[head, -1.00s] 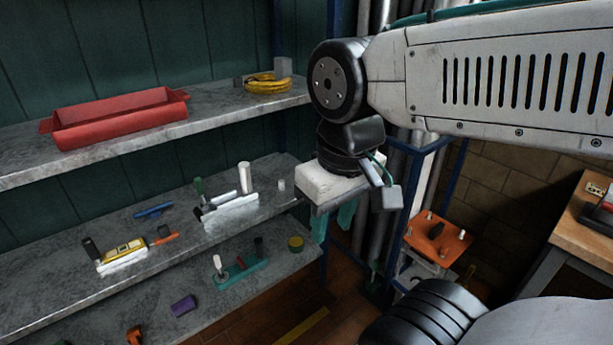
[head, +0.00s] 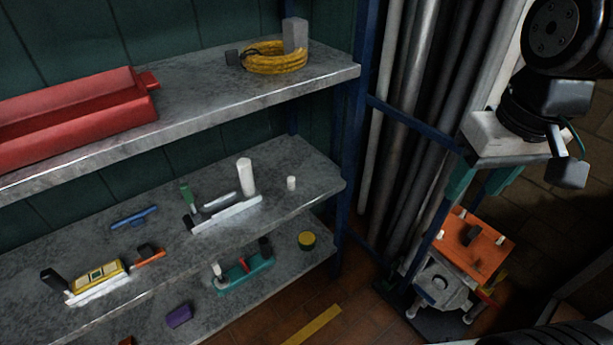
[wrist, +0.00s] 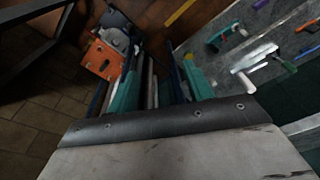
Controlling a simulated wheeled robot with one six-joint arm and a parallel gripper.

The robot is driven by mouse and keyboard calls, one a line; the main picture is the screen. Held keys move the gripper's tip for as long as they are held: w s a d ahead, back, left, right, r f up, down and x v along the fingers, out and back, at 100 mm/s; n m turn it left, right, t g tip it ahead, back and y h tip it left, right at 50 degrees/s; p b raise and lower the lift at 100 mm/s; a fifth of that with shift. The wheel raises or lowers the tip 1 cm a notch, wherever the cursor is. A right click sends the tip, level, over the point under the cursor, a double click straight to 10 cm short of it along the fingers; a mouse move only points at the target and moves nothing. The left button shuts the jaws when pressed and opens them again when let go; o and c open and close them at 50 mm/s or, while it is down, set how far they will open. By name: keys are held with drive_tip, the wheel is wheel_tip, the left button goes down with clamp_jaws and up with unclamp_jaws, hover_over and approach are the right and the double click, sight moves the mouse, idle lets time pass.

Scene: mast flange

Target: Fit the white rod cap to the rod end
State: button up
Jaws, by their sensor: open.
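Short white pegs (head: 462,213) rise from an orange plate (head: 487,244) on a grey stand at the right; I cannot tell which part is the rod end. My gripper (head: 482,183) is open, its teal fingers pointing down above the orange plate and apart from it. In the wrist view my gripper (wrist: 162,88) shows nothing between its fingers.
Blue shelf posts (head: 354,130) and grey pipes (head: 405,110) stand between the shelves and the orange plate. A red tray (head: 75,115) and yellow coil (head: 275,62) are on the top shelf. A yellow-and-white tool (head: 98,278) and teal holder (head: 245,274) sit lower.

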drive_tip(key=w+a+f+n, duration=0.1)
drive_tip(key=w+a, duration=0.1)
drive_tip(key=w, duration=0.3)
drive_tip(key=w+a+f+y, duration=0.1)
drive_tip(key=w+a, duration=0.1)
drive_tip(key=w, duration=0.4)
drive_tip(key=w+a+f+n, duration=0.1)
drive_tip(key=w+a, duration=0.2)
drive_tip(key=w, duration=0.2)
drive_tip(key=n+t+y, duration=0.1)
drive_tip(key=n+t, duration=0.1)
drive_tip(key=n, duration=0.2)
hover_over(291, 179)
drive_tip(key=s+d, duration=0.2)
wheel_tip(291, 179, down, 27)
drive_tip(key=x, duration=0.7)
drive_tip(key=shift+w+a+f, duration=0.1)
drive_tip(key=shift+a+f, duration=0.05)
drive_tip(key=shift+a, duration=0.15)
drive_tip(key=c, duration=1)
